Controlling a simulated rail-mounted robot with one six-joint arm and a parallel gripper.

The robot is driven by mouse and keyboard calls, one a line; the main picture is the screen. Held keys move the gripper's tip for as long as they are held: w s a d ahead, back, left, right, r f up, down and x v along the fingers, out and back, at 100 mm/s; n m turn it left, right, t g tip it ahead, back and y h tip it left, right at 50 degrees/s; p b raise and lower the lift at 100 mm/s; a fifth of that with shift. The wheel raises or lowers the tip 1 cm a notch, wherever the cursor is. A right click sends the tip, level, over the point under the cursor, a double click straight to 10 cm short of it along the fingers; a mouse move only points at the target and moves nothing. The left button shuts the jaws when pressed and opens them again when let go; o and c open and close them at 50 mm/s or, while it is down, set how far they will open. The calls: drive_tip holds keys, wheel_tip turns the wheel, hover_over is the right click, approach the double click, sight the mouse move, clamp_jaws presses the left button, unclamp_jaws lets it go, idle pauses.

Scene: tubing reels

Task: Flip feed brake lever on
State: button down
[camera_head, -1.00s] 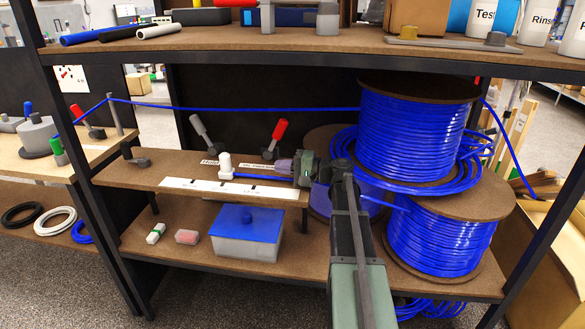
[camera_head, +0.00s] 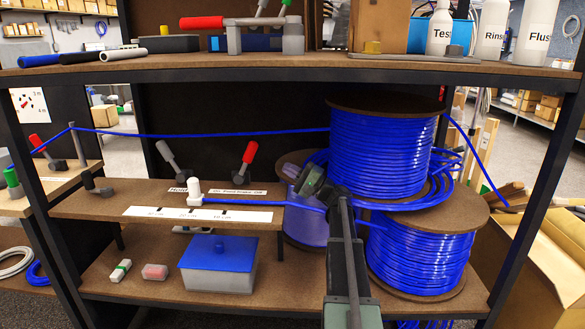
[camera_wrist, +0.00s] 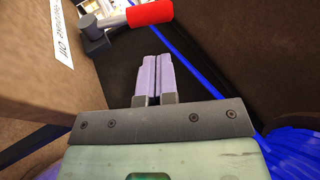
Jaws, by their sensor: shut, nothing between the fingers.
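The red-handled lever (camera_head: 249,153) stands at the back of the middle shelf. Its handle leans up and to the right from a dark grey base. The label (camera_head: 237,191) in front of it seems to read "OFF Feed brake ON" in small print. In the wrist view the red handle (camera_wrist: 150,12) lies at the top, beyond the fingertips and apart from them; part of the label (camera_wrist: 62,35) with "OFF" shows at left. My gripper (camera_head: 287,170) is right of the lever, near the shelf's right end. Its lilac fingers (camera_wrist: 152,62) are together and empty.
A grey-handled lever (camera_head: 167,156) stands left of the red one. A white fitting (camera_head: 194,190) with blue tubing sits on the shelf front. Large blue tubing reels (camera_head: 383,148) crowd the right side, close to my arm. An upper shelf (camera_head: 300,70) runs overhead.

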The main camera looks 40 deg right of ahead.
sight(246, 163)
drive_tip(key=p+x, duration=0.3)
drive_tip(key=x, duration=0.6)
drive_tip(key=shift+w+a, duration=0.2)
drive_tip(key=shift+w, duration=0.1)
drive_tip(key=shift+r, duration=0.15)
